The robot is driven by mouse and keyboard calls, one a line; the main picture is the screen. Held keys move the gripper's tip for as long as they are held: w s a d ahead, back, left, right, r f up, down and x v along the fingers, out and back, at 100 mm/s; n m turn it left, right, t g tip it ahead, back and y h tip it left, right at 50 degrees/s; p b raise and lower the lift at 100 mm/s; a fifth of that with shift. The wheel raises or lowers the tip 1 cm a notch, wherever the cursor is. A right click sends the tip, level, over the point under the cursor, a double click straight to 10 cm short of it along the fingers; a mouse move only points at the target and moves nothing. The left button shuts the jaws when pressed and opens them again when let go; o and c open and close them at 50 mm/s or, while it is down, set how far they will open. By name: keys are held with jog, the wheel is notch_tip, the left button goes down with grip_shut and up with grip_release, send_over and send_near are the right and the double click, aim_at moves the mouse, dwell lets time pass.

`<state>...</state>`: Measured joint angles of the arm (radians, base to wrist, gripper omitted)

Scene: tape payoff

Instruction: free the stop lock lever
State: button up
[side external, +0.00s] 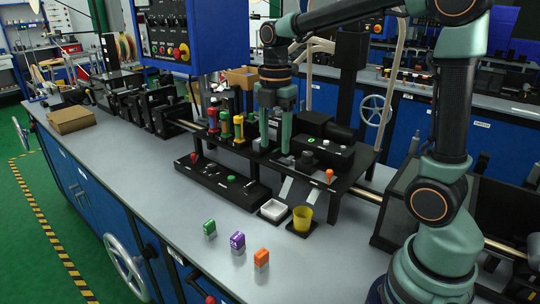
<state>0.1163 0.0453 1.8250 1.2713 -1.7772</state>
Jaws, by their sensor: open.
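My gripper (275,142) points down with its two green fingers apart, empty, over the black fixture in the middle of the bench. Its fingers are close to the coloured upright cylinders on their left. A black control bar (222,183) lies in front, with a red-knobbed lever (194,158) at its left end and a green button (231,178). An orange-topped post (329,175) stands at the right front of the black stand (345,185). I cannot tell which of these is the stop lock lever. My gripper is apart from both.
Green (209,227), purple (237,240) and orange (261,257) blocks stand on clear bench at the front. A blue control panel (168,30) hangs left of my arm. A cardboard box (72,119) is far left.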

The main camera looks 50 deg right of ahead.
jog(key=w+a+f+m, duration=0.1)
jog(key=w+a, duration=0.1)
jog(key=a, duration=0.9)
jog(key=shift+a+f, duration=0.2)
jog(key=shift+f, duration=0.1)
notch_tip(320, 180, up, 3)
send_over(329, 172)
jog(key=f, duration=1.1)
jog(key=shift+w+d+f, duration=0.1)
jog(key=shift+d+f, duration=0.25)
jog(key=shift+f, duration=0.05)
grip_shut()
